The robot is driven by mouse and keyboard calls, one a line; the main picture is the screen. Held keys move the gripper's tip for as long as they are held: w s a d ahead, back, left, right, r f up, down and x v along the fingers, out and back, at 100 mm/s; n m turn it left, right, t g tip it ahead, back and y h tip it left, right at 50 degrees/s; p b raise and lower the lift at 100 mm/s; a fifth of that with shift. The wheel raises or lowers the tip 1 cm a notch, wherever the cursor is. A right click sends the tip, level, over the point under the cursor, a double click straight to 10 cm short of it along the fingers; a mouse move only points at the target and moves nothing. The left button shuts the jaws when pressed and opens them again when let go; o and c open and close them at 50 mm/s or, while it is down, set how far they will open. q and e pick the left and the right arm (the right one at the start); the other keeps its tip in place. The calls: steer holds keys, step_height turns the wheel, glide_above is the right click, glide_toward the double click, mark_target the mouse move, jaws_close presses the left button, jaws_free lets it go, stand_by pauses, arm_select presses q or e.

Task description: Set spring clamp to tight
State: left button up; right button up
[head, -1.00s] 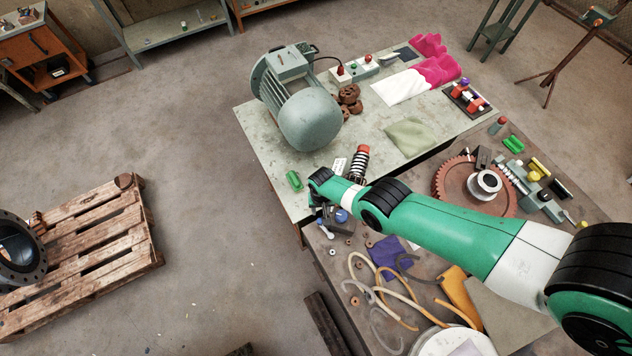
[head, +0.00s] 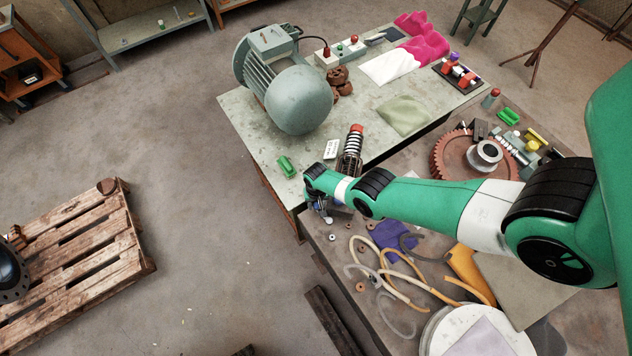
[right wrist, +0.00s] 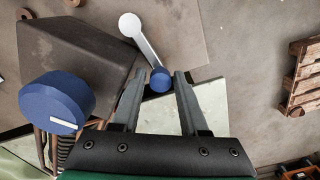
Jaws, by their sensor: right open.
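In the right wrist view, a dark block (right wrist: 75,55) carries a round blue knob (right wrist: 57,102) with a white mark. A silver lever (right wrist: 145,42) with a blue ball end (right wrist: 160,79) extends beside the block. My right gripper (right wrist: 153,82) is open, with the ball end at the gap between its fingertips; I cannot tell whether they touch. A dark spring (right wrist: 64,150) shows below the blue knob. In the head view, a coil spring with a red top (head: 351,150) stands behind my right gripper (head: 323,213), which is small and partly hidden there. My left gripper is not in view.
A large grey motor (head: 290,95) stands on the pale table (head: 245,115). A green clip (head: 286,166) lies near its edge. Hoses (head: 385,275), a purple cloth (head: 392,236) and a rusty gear (head: 445,160) lie on the lower bench. A pallet (head: 75,250) is on the floor.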

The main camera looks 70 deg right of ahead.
jaws_close()
stand_by(1.4)
